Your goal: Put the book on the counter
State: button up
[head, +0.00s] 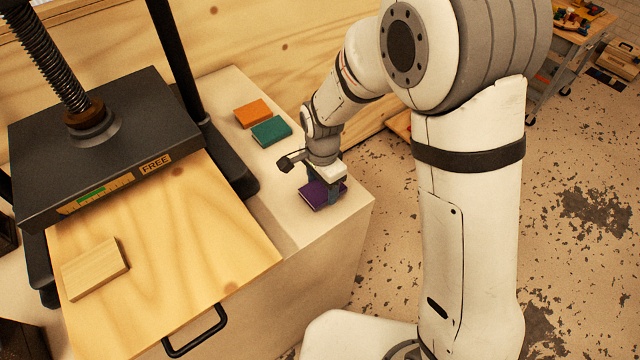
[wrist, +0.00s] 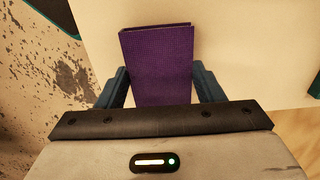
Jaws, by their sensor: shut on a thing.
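A purple book (head: 314,194) is at the counter's right end in the head view, at or just above the counter top (head: 290,222); I cannot tell whether it touches. My gripper (head: 324,194) points down and is shut on this book. In the wrist view the purple book (wrist: 158,62) sits between the two dark fingers of my gripper (wrist: 160,88), its far end sticking out past them. The cream counter surface (wrist: 245,50) shows behind it.
An orange book (head: 253,113) and a teal book (head: 271,131) lie farther back on the counter. A press with a dark plate (head: 110,140) and wooden board (head: 190,230) stands to the left, with a wooden block (head: 95,269) on the board. Counter between is clear.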

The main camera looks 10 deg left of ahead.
aim_at(322, 189)
jog(key=shift+f, duration=0.4)
jog(key=shift+f, duration=0.2)
jog(key=o, duration=1)
jog(key=shift+r, duration=0.2)
notch_tip(322, 189, up, 12)
jog(key=s+d+r+n+t, duration=0.1)
jog(key=s+d+r+n, duration=0.15)
jog(key=d, duration=0.55)
jog(key=s+d+r+n+t, duration=0.1)
jog(key=d+r, duration=0.3)
jog(key=d, duration=0.4)
jog(key=s+d+n+t, duration=0.1)
jog(key=s+d+n, duration=0.3)
jog(key=s+d, duration=0.5)
jog(key=shift+s+d+r+b, duration=0.3)
jog(key=shift+d+r+b, duration=0.1)
jog(key=shift+b, duration=0.05)
